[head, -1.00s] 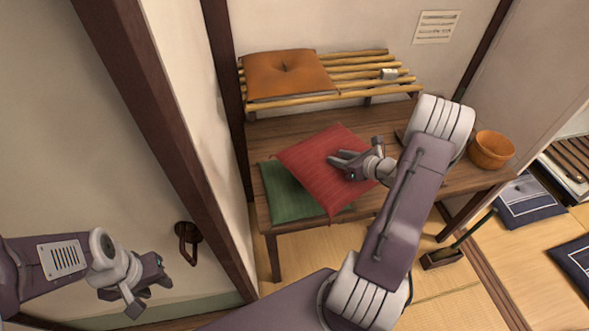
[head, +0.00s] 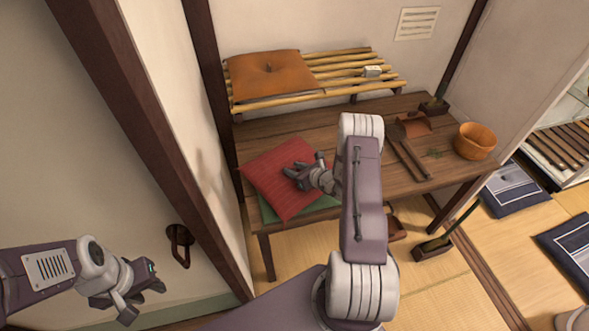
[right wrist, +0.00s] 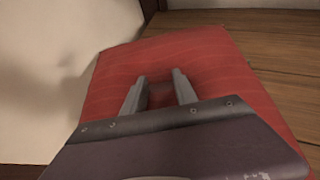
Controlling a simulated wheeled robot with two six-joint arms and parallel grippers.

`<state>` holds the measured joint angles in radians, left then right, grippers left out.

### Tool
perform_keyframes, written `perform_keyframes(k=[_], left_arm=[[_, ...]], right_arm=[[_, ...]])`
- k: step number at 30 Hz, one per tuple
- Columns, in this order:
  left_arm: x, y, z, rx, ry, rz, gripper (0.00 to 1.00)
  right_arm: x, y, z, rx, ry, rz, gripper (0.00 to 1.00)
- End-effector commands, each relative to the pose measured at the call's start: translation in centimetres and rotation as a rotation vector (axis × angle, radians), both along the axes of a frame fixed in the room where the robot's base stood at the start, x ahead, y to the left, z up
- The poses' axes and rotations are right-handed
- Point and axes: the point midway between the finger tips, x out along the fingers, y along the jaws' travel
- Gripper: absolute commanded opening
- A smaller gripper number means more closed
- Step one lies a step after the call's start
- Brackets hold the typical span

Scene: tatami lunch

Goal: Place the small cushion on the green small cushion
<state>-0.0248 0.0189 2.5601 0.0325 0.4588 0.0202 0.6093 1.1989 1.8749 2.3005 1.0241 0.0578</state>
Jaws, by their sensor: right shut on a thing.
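The red small cushion (head: 270,184) is over the left end of the wooden table, covering most of the green small cushion (head: 318,206). Only a strip of the green one shows at the red one's front and right edges. The head view does not show clearly whether the two touch. My right gripper (head: 296,174) is shut on the red cushion near its middle; the right wrist view shows both fingers pressed into its top (right wrist: 160,92). My left gripper (head: 142,292) is at the lower left, away from the table, with its fingers apart and nothing between them.
An orange cushion (head: 268,75) lies on a slatted bamboo rack (head: 335,75) behind. The table's right part (head: 370,118) holds a wooden bowl (head: 475,141) and long-handled tools (head: 411,152). A dark wall post (head: 160,150) stands left of the table. Blue cushions (head: 515,188) lie on the tatami.

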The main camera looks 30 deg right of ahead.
Motion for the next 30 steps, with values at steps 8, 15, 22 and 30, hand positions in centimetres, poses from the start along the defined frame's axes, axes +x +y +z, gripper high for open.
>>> perform_keyframes(k=[8, 15, 22, 30], left_arm=[[0.0, 0.0, -0.1, 0.000, 0.000, 0.000, 0.36], [0.0, 0.0, -0.3, 0.000, 0.000, 0.000, 0.36], [0.0, 0.0, -0.2, 0.000, 0.000, 0.000, 0.36], [0.0, 0.0, -0.3, 0.000, 0.000, 0.000, 0.36]], right_arm=[[0.1, -0.1, -0.2, -0.001, -0.003, 0.000, 0.00], [0.0, 0.0, -0.4, 0.000, -0.001, 0.000, 0.56], [0.0, 0.0, -0.3, 0.000, -0.001, 0.000, 0.56], [-2.8, -0.8, 1.4, 0.000, -0.001, -0.004, 0.56]])
